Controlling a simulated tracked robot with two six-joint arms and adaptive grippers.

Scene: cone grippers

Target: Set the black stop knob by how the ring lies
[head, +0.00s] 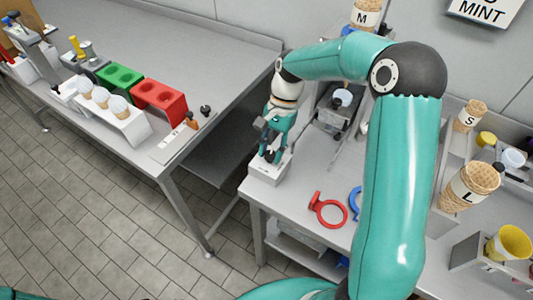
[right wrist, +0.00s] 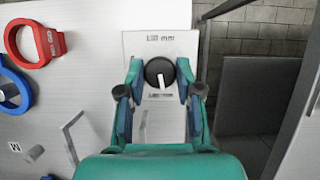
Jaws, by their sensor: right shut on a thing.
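The black stop knob (right wrist: 159,72) sits on a white plate (right wrist: 184,46) with a "130 mm" mark above it and a second, hard-to-read mark below. Its white pointer points down, towards the lower mark in the right wrist view. My right gripper (right wrist: 160,76) has its fingers closed on both sides of the knob; it also shows in the head view (head: 271,157) above the white block (head: 268,172). A red ring (head: 341,222) with a tab lies flat on the table; it shows in the right wrist view (right wrist: 9,43), tab to the right. My left gripper is out of view.
A blue ring (head: 353,208) lies beside the red one, partly behind my arm. A bench (head: 215,45) at the left holds red (head: 159,99) and green (head: 120,77) blocks and a white rack. A gap lies between bench and table. Labelled cones (head: 469,185) stand at the right.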

